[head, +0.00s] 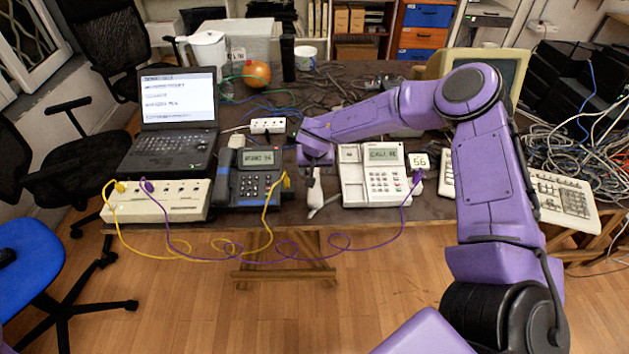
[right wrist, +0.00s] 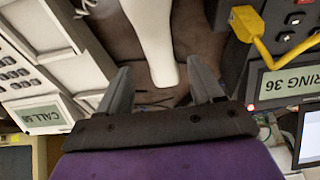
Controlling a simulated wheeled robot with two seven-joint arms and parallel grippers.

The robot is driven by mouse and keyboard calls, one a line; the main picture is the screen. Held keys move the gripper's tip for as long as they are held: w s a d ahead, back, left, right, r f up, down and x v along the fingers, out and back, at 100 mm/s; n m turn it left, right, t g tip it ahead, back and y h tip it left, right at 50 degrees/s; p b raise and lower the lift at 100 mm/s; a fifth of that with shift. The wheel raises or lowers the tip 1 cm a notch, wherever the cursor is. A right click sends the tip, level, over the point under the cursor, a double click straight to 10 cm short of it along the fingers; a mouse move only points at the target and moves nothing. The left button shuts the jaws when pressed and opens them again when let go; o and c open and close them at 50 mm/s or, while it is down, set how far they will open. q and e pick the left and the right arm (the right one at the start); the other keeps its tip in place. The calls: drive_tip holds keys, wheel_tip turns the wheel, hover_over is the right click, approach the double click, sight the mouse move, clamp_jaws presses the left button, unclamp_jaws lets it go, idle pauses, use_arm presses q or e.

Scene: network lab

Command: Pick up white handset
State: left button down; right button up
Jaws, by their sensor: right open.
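The white handset (head: 315,192) lies on the table at its front edge, between the dark desk phone (head: 252,180) and the white desk phone (head: 380,183). My right gripper (head: 316,163) is just behind and above its far end. In the right wrist view, the white handset (right wrist: 152,30) reaches down from the top edge to between the two fingers of my right gripper (right wrist: 160,68). The gripper is open, with a gap visible on each side of the handset. Whether the fingers are level with it is hard to tell. My left gripper is not in view.
A laptop (head: 177,115) and a cream box (head: 156,201) with yellow and purple cables stand left. The cables hang in loops over the front edge. A white power strip (head: 267,125) lies behind the dark phone. A keyboard (head: 563,203) and tangled cables are at right.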

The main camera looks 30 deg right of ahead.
drive_tip(key=x, duration=0.4)
drive_tip(key=shift+s+a+f+p, duration=0.1)
drive_tip(key=shift+s+f+p, duration=0.1)
drive_tip(key=shift+p, duration=0.15)
drive_tip(key=shift+w+f, duration=0.2)
drive_tip(key=shift+f, duration=0.2)
drive_tip(key=c, duration=1.1)
drive_tip(key=shift+r, duration=0.1)
drive_tip(key=shift+c, duration=0.2)
